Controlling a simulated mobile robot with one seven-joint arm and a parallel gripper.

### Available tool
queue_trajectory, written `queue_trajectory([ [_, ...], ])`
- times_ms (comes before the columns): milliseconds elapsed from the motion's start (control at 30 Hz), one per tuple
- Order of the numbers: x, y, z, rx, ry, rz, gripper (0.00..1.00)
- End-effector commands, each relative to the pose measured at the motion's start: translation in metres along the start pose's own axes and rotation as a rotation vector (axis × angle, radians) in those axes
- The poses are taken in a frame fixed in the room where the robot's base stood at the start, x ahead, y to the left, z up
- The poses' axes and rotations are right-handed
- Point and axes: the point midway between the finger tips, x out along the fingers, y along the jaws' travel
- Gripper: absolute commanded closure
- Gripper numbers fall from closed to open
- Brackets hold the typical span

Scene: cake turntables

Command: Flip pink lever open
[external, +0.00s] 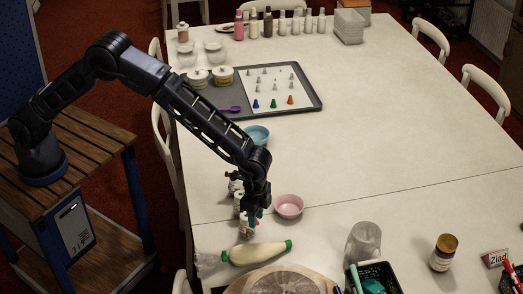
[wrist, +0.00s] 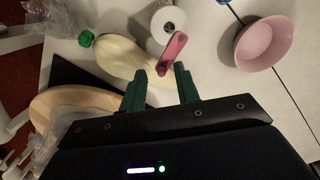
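The pink lever (wrist: 172,52) shows in the wrist view as a slim bar with rounded ends, lying slantwise beside a white round piece (wrist: 160,25) with a dark centre. Its lower end points toward the gap between my fingertips. My gripper (wrist: 160,76) has two green fingers, spread apart with nothing clearly held between them. In the external view my gripper (external: 251,217) points down close over the table, beside small white items. I cannot make out the lever there, and cannot tell whether a finger touches it.
A pink bowl (external: 289,206) stands just right of my gripper, with a blue bowl (external: 256,135) farther back. A cream bottle with green ends (external: 258,253) lies in front, near a round wooden board (external: 280,282) and a clear cup (external: 363,243).

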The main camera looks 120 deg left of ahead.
Motion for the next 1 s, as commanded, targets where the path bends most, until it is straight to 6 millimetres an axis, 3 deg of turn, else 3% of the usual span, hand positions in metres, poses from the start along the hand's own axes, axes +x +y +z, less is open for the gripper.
queue_trajectory([
  [600,-0.093,0.0,0.0,0.0,0.001,0.0,0.68],
  [1000,-0.106,0.0,0.0,0.0,0.0,0.0,0.68],
])
